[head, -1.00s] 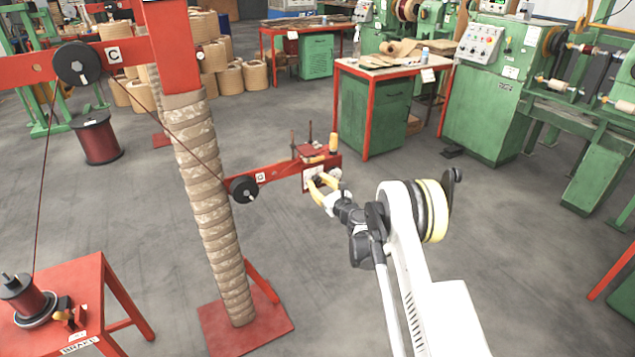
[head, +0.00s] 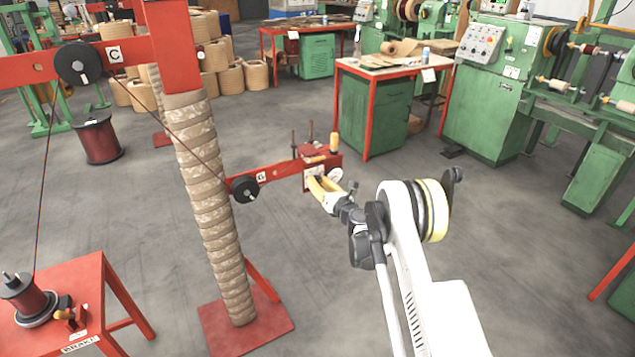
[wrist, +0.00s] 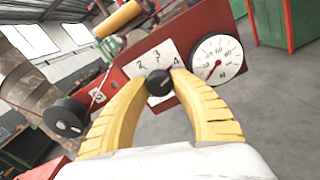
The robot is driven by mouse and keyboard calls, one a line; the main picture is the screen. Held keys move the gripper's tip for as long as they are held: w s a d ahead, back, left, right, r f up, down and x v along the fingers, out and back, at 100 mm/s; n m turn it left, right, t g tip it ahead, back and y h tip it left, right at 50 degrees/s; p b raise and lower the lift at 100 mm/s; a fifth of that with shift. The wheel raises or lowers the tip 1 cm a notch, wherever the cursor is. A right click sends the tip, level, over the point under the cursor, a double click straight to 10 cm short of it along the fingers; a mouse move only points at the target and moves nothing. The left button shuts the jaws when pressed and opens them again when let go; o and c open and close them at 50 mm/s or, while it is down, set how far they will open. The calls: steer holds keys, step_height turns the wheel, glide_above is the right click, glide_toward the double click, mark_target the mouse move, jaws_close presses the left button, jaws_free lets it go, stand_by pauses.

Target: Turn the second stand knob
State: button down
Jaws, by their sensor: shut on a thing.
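The black stand knob (wrist: 159,83) sits on a white dial plate (wrist: 150,60) marked with numbers, of which 2, 3 and 4 show in the wrist view. My gripper (wrist: 157,76) has yellow fingers on both sides of the knob and is shut on it. In the head view my gripper (head: 314,181) reaches the dial plate at the end of the red stand arm (head: 280,173), and its fingers hide the knob there. The wrist view is rolled, so the stand arm looks tilted.
A round gauge (wrist: 215,60) with a red needle is beside the dial plate. A black pulley (head: 244,189) and the wrapped stand post (head: 210,200) are to the left. A green cabinet bench (head: 375,105) stands behind. The floor around my arm is open.

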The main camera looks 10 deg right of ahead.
stand_by(0.3)
steer(key=c, duration=1.4)
jaws_free()
steer(key=v, duration=1.2)
